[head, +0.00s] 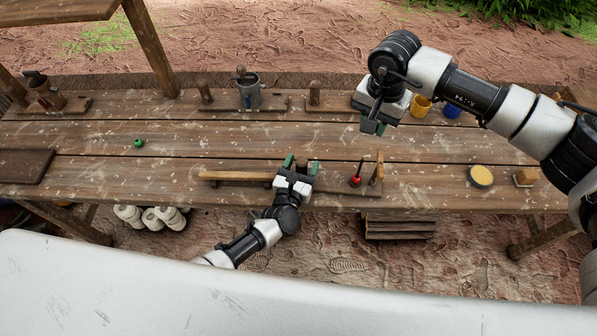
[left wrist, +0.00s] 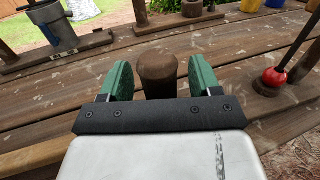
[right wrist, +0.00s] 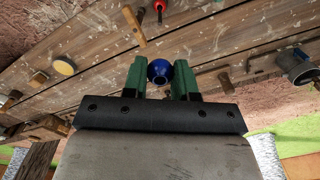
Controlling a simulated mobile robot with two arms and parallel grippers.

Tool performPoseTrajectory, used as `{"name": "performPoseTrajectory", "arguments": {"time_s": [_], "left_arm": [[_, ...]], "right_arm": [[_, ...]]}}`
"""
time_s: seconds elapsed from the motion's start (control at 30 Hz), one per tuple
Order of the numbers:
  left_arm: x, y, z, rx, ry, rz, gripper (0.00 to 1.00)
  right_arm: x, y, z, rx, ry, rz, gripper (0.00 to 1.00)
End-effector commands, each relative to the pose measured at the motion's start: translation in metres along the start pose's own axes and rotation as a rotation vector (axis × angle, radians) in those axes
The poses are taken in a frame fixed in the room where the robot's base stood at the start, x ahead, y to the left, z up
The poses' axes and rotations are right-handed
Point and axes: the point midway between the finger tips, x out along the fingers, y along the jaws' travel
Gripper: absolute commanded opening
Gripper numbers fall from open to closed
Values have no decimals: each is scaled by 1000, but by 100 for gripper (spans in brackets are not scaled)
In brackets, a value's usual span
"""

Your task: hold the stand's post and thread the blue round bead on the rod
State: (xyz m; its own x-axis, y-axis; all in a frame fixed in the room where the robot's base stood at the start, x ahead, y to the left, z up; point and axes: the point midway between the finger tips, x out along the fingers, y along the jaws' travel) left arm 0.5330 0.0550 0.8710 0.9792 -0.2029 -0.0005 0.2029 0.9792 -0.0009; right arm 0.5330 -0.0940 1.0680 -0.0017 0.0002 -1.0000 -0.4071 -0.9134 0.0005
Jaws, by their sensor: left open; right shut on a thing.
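The wooden stand's post (left wrist: 157,74) stands between the spread green fingers of my left gripper (left wrist: 159,84); the fingers look apart from it. In the head view my left gripper (head: 301,166) is at the stand (head: 336,190). A thin dark rod (head: 361,165) rises to the right of it, with a red bead (head: 356,181) low on it. The blue round bead (right wrist: 160,71) is held between the fingertips of my right gripper (right wrist: 162,78), its hole showing. In the head view my right gripper (head: 373,125) is above the table, behind and right of the rod; the bead is hidden there.
A small upright wooden piece (head: 380,164) stands just right of the rod. A green bead (head: 138,142) lies on the table at left. A metal bucket (head: 249,93), a yellow cup (head: 420,106) and a blue cup (head: 452,110) stand at the back. A round yellow-topped object (head: 480,176) lies at right.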

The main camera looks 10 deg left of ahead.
Motion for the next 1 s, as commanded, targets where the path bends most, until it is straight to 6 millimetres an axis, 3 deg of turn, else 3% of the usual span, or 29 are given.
{"name": "performPoseTrajectory", "arguments": {"time_s": [0.27,0.63,1.0], "left_arm": [[1,0,0,0,0,0,60],[0,0,0,1,0,0,3],[0,0,0,1,1,0,3]], "right_arm": [[0,0,0,0,0,0,6],[0,0,0,0,0,0,6],[0,0,0,0,0,0,6]]}}
